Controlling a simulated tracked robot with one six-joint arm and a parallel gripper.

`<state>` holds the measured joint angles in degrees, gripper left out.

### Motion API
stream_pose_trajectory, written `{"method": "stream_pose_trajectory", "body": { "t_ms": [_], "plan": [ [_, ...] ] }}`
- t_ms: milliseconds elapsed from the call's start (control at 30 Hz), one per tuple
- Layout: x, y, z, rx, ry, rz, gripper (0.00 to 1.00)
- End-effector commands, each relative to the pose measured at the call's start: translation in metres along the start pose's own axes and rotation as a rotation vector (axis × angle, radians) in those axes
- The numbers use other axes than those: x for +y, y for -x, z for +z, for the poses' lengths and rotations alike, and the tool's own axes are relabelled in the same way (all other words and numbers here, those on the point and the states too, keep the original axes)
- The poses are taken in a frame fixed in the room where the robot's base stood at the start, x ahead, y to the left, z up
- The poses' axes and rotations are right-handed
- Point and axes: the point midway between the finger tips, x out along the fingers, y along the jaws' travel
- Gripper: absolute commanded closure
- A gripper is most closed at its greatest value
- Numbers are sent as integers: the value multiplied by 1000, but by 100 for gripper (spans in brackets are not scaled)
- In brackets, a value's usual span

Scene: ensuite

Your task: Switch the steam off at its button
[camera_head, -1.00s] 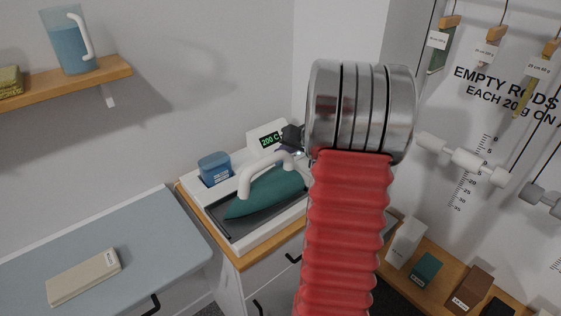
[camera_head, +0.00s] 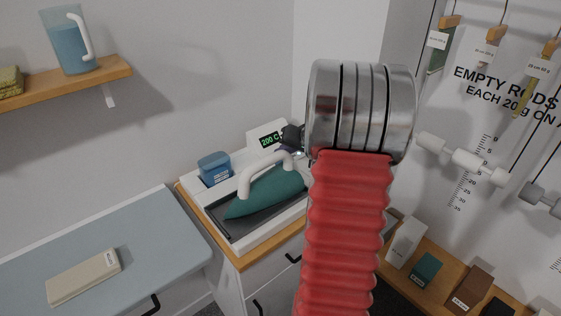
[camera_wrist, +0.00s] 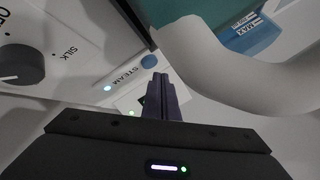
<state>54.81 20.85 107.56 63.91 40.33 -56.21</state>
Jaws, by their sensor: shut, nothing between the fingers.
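In the wrist view, the steam button (camera_wrist: 149,61) is a round blue button beside the STEAM label on a white panel. A small pale-blue light (camera_wrist: 108,88) glows at the label's other end. My gripper (camera_wrist: 158,82) is shut and empty, its fingertips just below the button in the picture; I cannot tell whether they touch it. In the head view, the teal iron (camera_head: 268,192) with a white handle lies on the white station (camera_head: 246,238). My gripper (camera_head: 292,137) shows there only in part, above the station's back right; my arm hides the rest.
The iron's white handle (camera_wrist: 230,75) curves close by on the right in the wrist view. A dark dial (camera_wrist: 18,62) sits at the left, near the SILK mark. In the head view, a display (camera_head: 269,140) reads 200 C, and a blue tank (camera_head: 214,170) stands left of it.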

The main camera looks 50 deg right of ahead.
Motion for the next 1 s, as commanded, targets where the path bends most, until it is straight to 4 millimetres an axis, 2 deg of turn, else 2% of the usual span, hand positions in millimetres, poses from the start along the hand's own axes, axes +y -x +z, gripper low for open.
{"method": "stream_pose_trajectory", "body": {
  "t_ms": [1000],
  "plan": [
    [4, -6, 4, 0, 0, 0, 100]
  ]
}}
